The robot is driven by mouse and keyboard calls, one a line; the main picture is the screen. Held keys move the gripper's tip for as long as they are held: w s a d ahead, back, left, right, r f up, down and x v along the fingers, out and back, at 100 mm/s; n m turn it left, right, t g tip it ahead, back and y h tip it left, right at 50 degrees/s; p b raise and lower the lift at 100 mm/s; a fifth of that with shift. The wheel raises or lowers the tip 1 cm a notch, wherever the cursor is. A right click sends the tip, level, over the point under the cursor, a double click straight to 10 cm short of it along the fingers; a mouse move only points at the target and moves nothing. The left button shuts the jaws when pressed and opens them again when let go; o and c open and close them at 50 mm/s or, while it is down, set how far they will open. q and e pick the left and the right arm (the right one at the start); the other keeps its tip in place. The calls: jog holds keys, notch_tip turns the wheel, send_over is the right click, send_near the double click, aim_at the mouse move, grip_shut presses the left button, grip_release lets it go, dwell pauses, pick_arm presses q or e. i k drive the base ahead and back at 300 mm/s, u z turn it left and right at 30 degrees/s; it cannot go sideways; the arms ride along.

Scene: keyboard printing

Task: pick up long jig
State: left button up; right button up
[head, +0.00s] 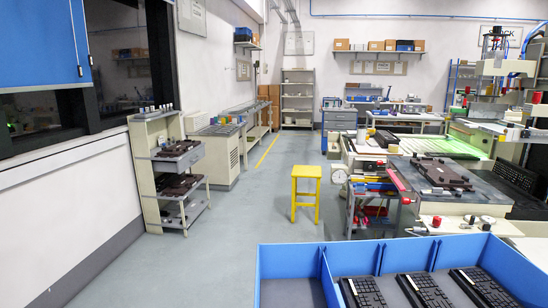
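Neither of my grippers shows in the head view. Dark brown jigs (178,183) lie on the shelves of a beige rack (149,180) by the left wall, with another dark piece (180,147) on its upper shelf. A larger flat dark brown jig (441,174) lies on the grey machine table at the right. I cannot tell for sure which of these is the long jig. All are some distance away, and nothing of mine touches them.
A blue divided bin (289,262) with black keyboards (423,291) in its compartments stands close in front at the lower right. A yellow stool (306,172) stands mid-floor, left of a tool cart (372,194). Grey floor (240,215) is clear between rack and stool.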

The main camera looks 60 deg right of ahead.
aim_at(440, 175)
jog(key=i, duration=2.3)
jog(key=z, duration=2.25)
jog(key=i, duration=3)
jog(key=z, duration=2.35)
jog(key=i, duration=1.15)
jog(key=u, duration=1.65)
